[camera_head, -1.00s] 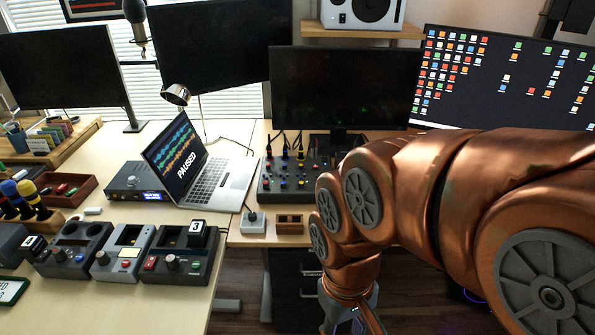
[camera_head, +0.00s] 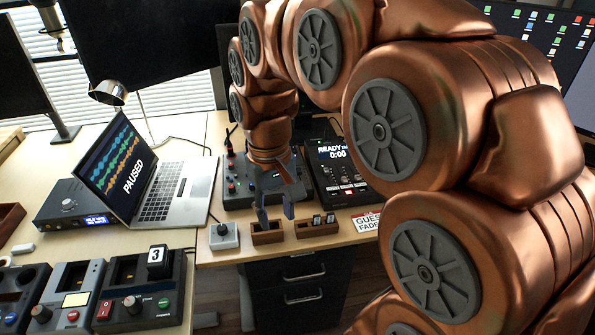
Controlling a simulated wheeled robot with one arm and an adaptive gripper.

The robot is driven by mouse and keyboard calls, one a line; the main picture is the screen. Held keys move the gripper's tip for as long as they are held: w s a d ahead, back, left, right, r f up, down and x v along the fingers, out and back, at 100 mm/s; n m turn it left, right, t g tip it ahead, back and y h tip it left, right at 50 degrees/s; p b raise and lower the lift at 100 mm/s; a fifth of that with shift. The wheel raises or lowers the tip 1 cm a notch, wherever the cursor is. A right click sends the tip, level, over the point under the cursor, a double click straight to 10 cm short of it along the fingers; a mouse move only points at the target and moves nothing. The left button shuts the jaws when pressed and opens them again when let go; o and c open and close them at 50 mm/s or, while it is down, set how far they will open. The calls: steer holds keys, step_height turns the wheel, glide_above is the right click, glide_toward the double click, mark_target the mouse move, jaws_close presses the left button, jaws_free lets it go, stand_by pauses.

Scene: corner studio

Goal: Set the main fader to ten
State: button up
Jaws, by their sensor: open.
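The dark mixer (camera_head: 235,188) with small colored knobs lies on the right-hand desk, partly hidden behind my arm and gripper. I cannot pick out the main fader or read its setting. My gripper (camera_head: 276,212) points down with its two fingers apart and nothing between them. In the picture it sits at the mixer's front edge, just above a small wooden tray; its height above the desk is unclear.
A black device reading "READY 0:00" (camera_head: 352,190) stands right of the mixer. An open laptop (camera_head: 150,195) stands left. My arm hides much of the right side.

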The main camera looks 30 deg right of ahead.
steer(key=w+d+f+m+b, duration=0.1)
steer(key=w+d+b, duration=0.1)
steer(key=w+d, duration=0.4)
steer(key=w+d+f+m+b, duration=0.1)
steer(key=w+d+b, duration=0.15)
steer(key=w, duration=0.65)
steer(key=m+t+b, duration=0.1)
steer(key=m+b, duration=0.1)
steer(key=b, duration=0.1)
glide_above(299, 169)
step_height(299, 169, down, 4)
steer(key=shift+f, duration=3.95)
jaws_close()
